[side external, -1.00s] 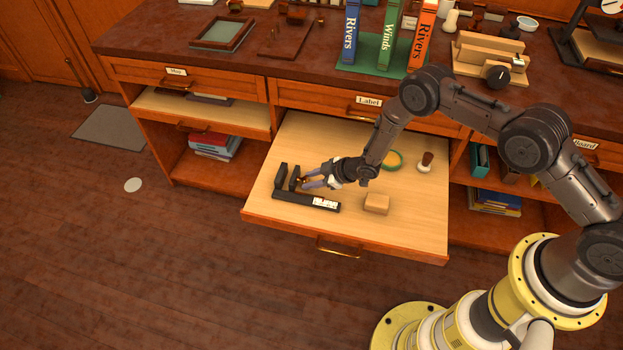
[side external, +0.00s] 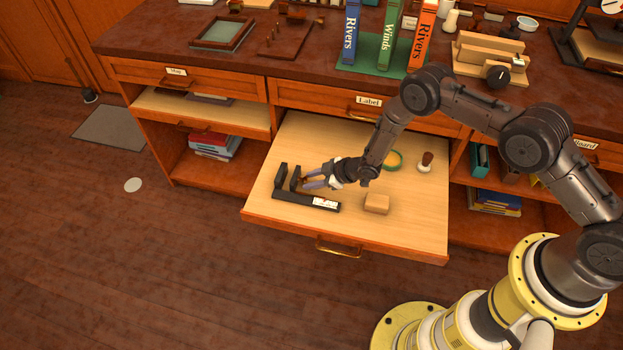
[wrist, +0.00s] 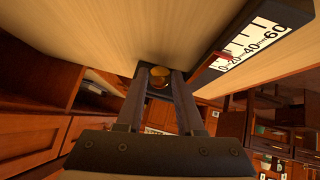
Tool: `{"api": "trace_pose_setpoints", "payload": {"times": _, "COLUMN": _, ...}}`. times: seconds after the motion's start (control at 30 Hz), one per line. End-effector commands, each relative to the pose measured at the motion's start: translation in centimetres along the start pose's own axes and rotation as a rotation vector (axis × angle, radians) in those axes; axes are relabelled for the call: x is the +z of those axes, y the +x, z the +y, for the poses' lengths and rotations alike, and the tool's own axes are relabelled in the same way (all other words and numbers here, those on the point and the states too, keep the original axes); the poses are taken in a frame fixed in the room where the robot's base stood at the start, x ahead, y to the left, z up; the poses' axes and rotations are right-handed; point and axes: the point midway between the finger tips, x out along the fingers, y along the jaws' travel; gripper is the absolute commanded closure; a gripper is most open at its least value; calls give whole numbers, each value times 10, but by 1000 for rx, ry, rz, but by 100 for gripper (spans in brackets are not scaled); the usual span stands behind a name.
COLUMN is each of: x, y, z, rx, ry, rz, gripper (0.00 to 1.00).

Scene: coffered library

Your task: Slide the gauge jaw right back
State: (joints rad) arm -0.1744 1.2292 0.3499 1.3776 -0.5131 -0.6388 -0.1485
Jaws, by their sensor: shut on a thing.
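The black gauge (side external: 312,202) lies in the open drawer, with a white scale at its right end. Its end jaw (side external: 281,181) stands at the far left, and the sliding jaw (side external: 294,179) stands a small gap to its right. My gripper (side external: 306,183) reaches in from the right, at the sliding jaw. In the wrist view my gripper (wrist: 159,75) has its two fingers closed around a brass knob (wrist: 158,82) on the jaw. The scale (wrist: 250,43) reads 0 to 60 mm, with a red mark (wrist: 222,56) near its low end.
The counter above carries upright books (side external: 388,38).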

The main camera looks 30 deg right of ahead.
Motion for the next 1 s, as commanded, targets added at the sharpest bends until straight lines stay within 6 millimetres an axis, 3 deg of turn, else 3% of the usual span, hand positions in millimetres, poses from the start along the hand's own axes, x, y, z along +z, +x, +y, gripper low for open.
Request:
{"api": "trace_pose_setpoints", "payload": {"times": 0.23, "x": 26, "y": -26, "z": 1, "rx": 1, "ry": 1, "rz": -1, "gripper": 100}}
{"api": "trace_pose_setpoints", "payload": {"times": 0.53, "x": 29, "y": -28, "z": 1, "rx": 1, "ry": 3, "rz": -3, "gripper": 100}}
{"api": "trace_pose_setpoints", "payload": {"times": 0.57, "x": 29, "y": -29, "z": 1, "rx": 2, "ry": 4, "rz": -4, "gripper": 60}}
{"api": "trace_pose_setpoints", "payload": {"times": 0.7, "x": 29, "y": -28, "z": 1, "rx": 1, "ry": 3, "rz": -3, "gripper": 34}}
{"api": "trace_pose_setpoints", "payload": {"times": 1.0, "x": 28, "y": -28, "z": 0, "rx": 1, "ry": 1, "rz": -1, "gripper": 33}}
